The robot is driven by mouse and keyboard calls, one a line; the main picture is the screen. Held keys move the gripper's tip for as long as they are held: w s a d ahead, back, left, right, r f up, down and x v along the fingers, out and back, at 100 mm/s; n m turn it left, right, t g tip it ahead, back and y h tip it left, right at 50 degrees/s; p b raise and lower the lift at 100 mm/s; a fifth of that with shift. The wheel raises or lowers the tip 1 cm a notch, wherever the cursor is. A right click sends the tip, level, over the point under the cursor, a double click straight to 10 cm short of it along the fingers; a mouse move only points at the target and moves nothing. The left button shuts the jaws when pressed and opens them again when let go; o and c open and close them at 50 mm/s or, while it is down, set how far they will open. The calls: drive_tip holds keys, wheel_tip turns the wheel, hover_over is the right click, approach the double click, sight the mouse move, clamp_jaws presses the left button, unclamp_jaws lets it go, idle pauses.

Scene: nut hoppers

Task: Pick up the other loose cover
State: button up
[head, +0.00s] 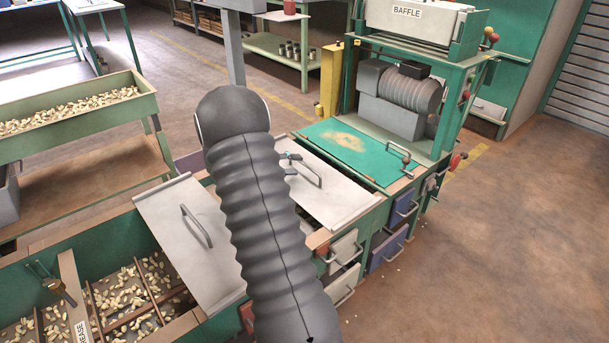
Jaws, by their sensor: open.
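Two pale grey covers, each with a bar handle, show in the head view. The left cover (171,224) lies at a slant across the green hopper bench, with its dark handle (196,226) facing up. The right cover (344,194) lies farther right on the bench, and its handle (307,172) also faces up. My ribbed grey arm stands between them and hides part of the right cover.
Open hopper compartments (117,322) with nuts and dividers lie at bottom left. A green panel (340,142) and a machine labelled BAFFLE (403,95) stand to the right. Open drawers (386,249) stick out at the bench front. Floor at right is largely clear.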

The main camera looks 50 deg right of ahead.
sight(303, 164)
drive_tip(key=x, duration=0.2)
drive_tip(key=p+x, duration=0.1)
drive_tip(key=x, duration=0.2)
drive_tip(key=shift+w+f, duration=0.1)
drive_tip(key=shift+w, duration=0.15)
clamp_jaws()
